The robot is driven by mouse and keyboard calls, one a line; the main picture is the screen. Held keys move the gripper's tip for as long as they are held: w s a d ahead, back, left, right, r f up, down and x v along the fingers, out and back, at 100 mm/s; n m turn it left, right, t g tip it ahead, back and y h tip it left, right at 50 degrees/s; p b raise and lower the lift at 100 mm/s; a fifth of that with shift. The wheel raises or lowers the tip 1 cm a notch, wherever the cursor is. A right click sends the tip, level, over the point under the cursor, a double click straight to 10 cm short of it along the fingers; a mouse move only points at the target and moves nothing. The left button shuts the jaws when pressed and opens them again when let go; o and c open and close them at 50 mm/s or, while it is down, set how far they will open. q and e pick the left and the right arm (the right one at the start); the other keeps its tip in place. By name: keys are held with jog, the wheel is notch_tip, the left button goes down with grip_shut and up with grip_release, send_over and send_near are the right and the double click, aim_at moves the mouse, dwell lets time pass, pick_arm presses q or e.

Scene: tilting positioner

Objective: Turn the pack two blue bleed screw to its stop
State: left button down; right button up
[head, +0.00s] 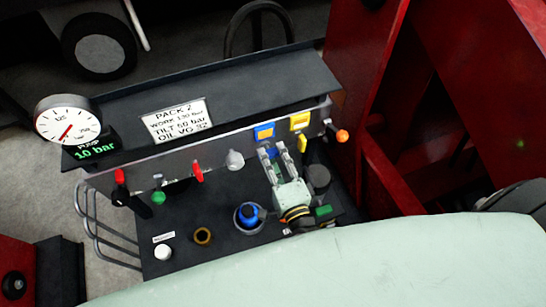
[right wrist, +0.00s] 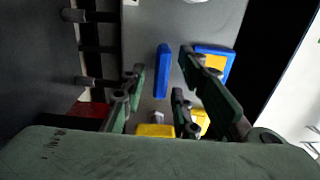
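The pack two panel (head: 215,153) carries a white sign reading PACK 2. The blue bleed screw has an upright blue wing handle (right wrist: 162,70) on the grey panel face, below a blue-edged label (head: 264,131). That label also shows in the right wrist view (right wrist: 214,62). My right gripper (head: 274,151) is open in front of the panel, its fingers either side of the blue handle. In the right wrist view the right gripper (right wrist: 162,66) shows clear gaps on both sides of the handle. My left gripper is not in view.
A yellow handle (head: 303,143) under a yellow label (head: 300,121) and an orange knob (head: 342,136) are close by. Red levers (head: 197,173) are further left. A gauge (head: 68,121) has a display (head: 95,151) reading 10 bar. A blue cap (head: 248,214) stands on the lower deck.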

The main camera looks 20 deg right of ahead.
jog(key=s, duration=1.2)
jog(key=shift+d, duration=0.2)
dwell(0.4)
